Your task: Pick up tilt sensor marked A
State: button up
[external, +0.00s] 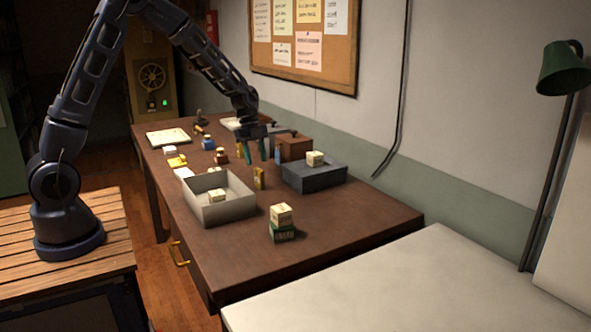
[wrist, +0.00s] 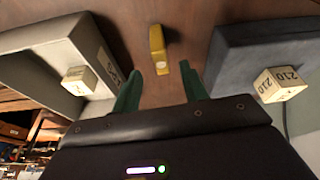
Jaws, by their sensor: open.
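Several cream cubes are in view, and I cannot tell which is the tilt sensor marked A. One cube (external: 217,195) lies in the open pale tray (external: 230,214); its mark is unclear in the wrist view (wrist: 78,82). Another cube (external: 315,158) sits on the dark grey box (external: 316,179); in the wrist view (wrist: 278,84) it reads like "210". A third cube (external: 281,214) rests on a small green box (external: 282,233). My gripper (external: 270,151) is open and empty above the table, pointing down; its green fingers (wrist: 173,70) are apart, with a yellow object (wrist: 158,48) beyond them.
The yellow object (external: 259,177) stands between the tray and the grey box. The brown table's (external: 340,235) front part is mostly clear. A pale table (external: 400,285) adjoins it.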

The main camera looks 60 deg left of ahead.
aim_at(259, 169)
jog(key=shift+x, duration=3.9)
jog(key=shift+r, duration=0.1)
grip_shut()
jog(key=shift+r, duration=0.1)
